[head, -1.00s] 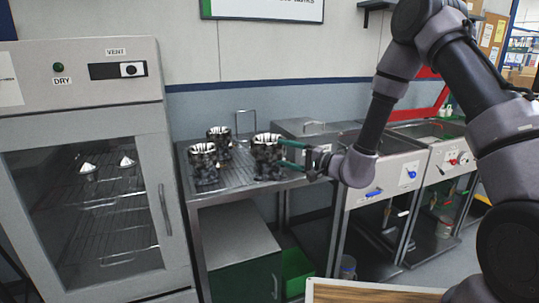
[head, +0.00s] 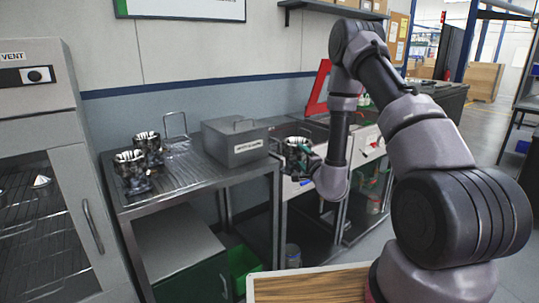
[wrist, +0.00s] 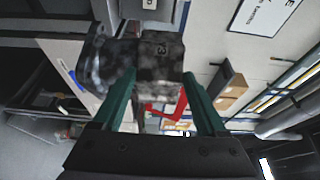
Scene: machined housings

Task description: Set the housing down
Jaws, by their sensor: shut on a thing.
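The held housing (head: 297,148) is a dark, mottled metal body with a bright rim, up in the air right of the lidded steel box in the head view. It fills the upper left of the wrist view (wrist: 140,60), with a number partly showing on its side. My gripper (wrist: 158,80) is shut on it, green fingers on either side; in the head view the gripper (head: 309,164) is partly hidden by the housing and wrist. Two more housings, one in front (head: 132,172) and one behind (head: 150,150), stand upright on the steel draining table (head: 190,178).
A lidded steel box (head: 235,143) stands at the table's right end. A wash station (head: 368,140) with a raised red lid (head: 318,90) lies behind my arm. A drying cabinet (head: 50,180) is at left. A wood-topped surface (head: 310,286) is at the bottom. The table's middle is clear.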

